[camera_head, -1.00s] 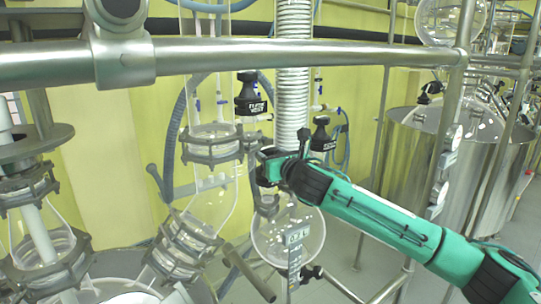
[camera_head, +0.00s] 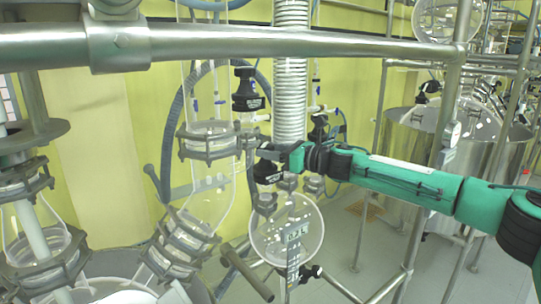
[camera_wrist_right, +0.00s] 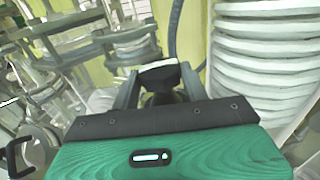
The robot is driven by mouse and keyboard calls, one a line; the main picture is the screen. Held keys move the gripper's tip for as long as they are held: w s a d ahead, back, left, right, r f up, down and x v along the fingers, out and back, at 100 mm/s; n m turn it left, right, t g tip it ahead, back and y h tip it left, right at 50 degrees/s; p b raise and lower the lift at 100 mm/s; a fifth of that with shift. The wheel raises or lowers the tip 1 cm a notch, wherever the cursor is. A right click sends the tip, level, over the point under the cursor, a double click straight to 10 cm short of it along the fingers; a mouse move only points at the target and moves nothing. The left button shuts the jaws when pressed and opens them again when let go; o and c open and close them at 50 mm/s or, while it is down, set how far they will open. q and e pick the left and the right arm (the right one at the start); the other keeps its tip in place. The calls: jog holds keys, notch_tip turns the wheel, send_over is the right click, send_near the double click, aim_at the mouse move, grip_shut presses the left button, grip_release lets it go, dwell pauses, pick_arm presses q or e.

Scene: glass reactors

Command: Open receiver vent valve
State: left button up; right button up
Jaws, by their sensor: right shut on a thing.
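A black valve knob with a white label (camera_head: 267,173) sits above the round glass receiver (camera_head: 287,232) in the head view. My right gripper (camera_head: 272,155) comes in from the right and is shut on this knob. In the right wrist view the black knob with a pale top (camera_wrist_right: 160,75) sits between the two fingers. The fingers hide part of the knob, and its valve state cannot be read. My left gripper is not in view.
Another black labelled knob (camera_head: 248,92) is above, and one (camera_head: 319,126) is to the right. A ribbed hose (camera_head: 291,80) stands close behind the gripper. A steel rail (camera_head: 300,42) crosses above. Steel vessels (camera_head: 410,145) stand at the right.

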jog(key=shift+w+r+n+g+y, duration=0.1)
jog(key=shift+n+g+y, duration=0.4)
jog(key=shift+g, duration=0.4)
jog(key=o, duration=1)
jog(key=shift+r+b, duration=0.1)
jog(key=shift+b, duration=0.2)
jog(key=shift+d, duration=0.15)
